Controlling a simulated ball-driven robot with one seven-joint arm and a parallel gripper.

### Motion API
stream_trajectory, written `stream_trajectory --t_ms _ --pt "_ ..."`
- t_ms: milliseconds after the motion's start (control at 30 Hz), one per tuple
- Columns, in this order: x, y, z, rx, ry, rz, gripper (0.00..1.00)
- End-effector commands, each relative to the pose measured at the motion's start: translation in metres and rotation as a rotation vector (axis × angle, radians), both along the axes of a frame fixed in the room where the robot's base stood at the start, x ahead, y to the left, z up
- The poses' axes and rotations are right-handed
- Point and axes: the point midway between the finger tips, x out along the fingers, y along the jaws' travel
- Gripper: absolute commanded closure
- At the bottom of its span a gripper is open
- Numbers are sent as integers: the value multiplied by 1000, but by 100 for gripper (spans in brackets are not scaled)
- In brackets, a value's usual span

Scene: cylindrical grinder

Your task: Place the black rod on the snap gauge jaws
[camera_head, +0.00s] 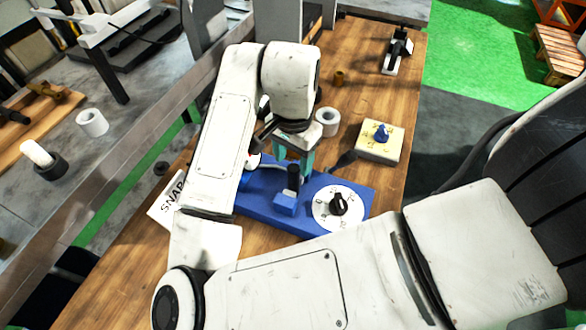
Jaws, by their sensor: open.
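The black rod (293,174) stands about upright at the small blue block (285,204) on the blue base (262,217). I take this blue fixture to be the snap gauge; a pale curved arm shows on it left of the rod. I cannot tell whether the rod touches the jaws, which are partly hidden by my gripper and arm. My gripper (293,158) points down just above the rod, its teal fingers apart, with the rod's upper end below or between them.
A white dial (325,208) with a black knob sits on the base's right end. A cream block (380,140) with a blue knob, a grey ring (327,121) and a brass piece (339,78) stand on the wooden table (362,100). A white sign (167,204) lies left.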

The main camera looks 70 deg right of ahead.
Motion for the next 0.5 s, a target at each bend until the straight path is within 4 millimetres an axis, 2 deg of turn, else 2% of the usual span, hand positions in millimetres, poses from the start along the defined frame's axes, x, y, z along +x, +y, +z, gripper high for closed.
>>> stream_trajectory --t_ms 33,200,500 --pt "0 0 11 1 -2 -4 44" --pt "1 0 37 2 -4 -2 44" --pt "0 0 50 1 0 -1 44"
